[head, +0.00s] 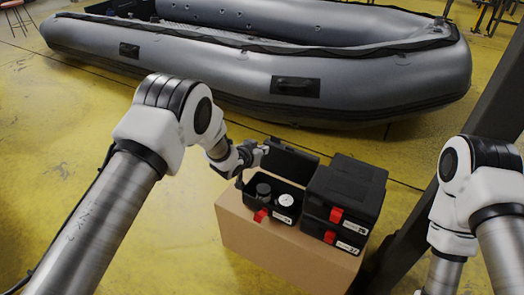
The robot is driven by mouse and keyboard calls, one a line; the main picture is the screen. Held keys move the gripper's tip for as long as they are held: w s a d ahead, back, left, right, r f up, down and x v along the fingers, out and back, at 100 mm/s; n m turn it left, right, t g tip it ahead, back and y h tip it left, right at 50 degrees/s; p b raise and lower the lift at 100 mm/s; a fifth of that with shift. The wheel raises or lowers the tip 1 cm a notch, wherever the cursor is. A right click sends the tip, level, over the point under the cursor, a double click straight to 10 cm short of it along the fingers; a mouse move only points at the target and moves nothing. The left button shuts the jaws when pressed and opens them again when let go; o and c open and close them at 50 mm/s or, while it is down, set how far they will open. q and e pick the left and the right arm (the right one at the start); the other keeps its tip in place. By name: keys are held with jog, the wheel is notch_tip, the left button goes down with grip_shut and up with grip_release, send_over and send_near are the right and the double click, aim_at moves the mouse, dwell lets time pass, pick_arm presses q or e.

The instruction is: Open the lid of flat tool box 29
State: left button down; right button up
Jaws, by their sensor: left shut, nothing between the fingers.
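A black flat tool box (258,208) with a red latch sits on the left part of a cardboard box; its label is too small to read surely as 29. Its lid (292,160) stands raised at the back, and round items, one dark and one with a pale dial, show inside. My left gripper (262,150) is shut and empty at the upper left edge of the raised lid; I cannot tell whether it touches. My right arm shows at the right edge, but its gripper is out of view.
Two closed black tool boxes (346,190) with red latches are stacked just right of the open one. The cardboard box (262,243) supports them. A grey inflatable boat (230,72) lies behind on the yellow floor. A dark post stands at right.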

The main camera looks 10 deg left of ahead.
pick_arm(q)
jog(key=f+p+v, duration=0.1)
jog(key=p+v, duration=0.4)
jog(key=v, duration=0.2)
jog(key=shift+s+a+f, duration=0.15)
jog(key=shift+s+a, duration=0.05)
jog(key=shift+s, duration=0.25)
